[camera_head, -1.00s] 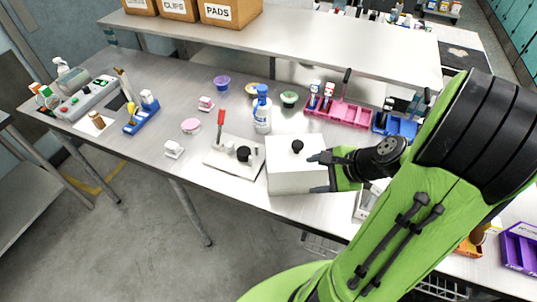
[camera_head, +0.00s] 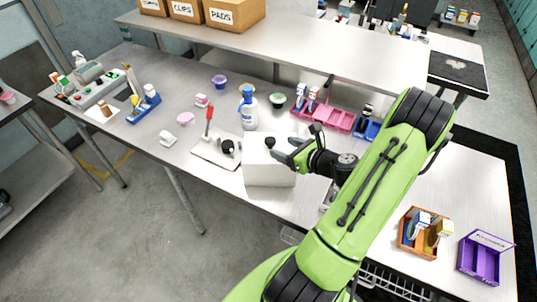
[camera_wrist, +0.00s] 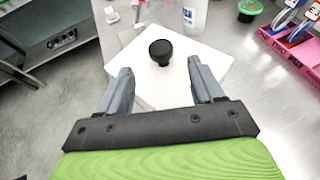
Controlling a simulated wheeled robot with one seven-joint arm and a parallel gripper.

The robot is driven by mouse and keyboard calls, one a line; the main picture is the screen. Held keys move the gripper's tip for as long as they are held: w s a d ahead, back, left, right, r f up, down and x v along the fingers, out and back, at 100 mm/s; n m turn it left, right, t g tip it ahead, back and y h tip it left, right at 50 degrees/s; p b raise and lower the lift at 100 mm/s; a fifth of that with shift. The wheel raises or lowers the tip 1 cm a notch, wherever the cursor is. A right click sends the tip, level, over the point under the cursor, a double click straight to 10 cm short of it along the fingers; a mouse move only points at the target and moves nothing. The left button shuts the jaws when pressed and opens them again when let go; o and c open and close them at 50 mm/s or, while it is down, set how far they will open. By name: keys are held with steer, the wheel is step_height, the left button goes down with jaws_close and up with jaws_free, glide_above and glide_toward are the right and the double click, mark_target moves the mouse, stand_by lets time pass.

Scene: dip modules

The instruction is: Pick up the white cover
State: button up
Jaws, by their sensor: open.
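The white cover (camera_head: 268,172) is a box-like lid with a round black knob (camera_head: 270,142) on top. It stands on the steel table near its front edge, in the middle of the head view. In the wrist view the cover (camera_wrist: 165,82) lies below my gripper, with the knob (camera_wrist: 160,51) just past the fingertips and roughly between their lines. My gripper (camera_head: 290,150) is open and empty, just right of the knob in the head view. It also shows in the wrist view (camera_wrist: 158,72). I cannot tell whether the fingers touch the cover.
Left of the cover is a white board (camera_head: 213,150) with a red-handled lever. A white-and-blue bottle (camera_head: 249,110) stands behind. A pink bin (camera_head: 335,119) is behind to the right. Orange (camera_head: 408,240) and purple (camera_head: 480,262) trays are at the front right.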

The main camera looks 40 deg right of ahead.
mark_target(274, 143)
steer(key=p+x, duration=0.1)
steer(key=x, duration=0.6)
steer(key=shift+w+d+f, duration=0.15)
steer(key=shift+w, duration=0.15)
steer(key=shift+s, duration=0.1)
steer(key=shift+c, duration=0.8)
jaws_close()
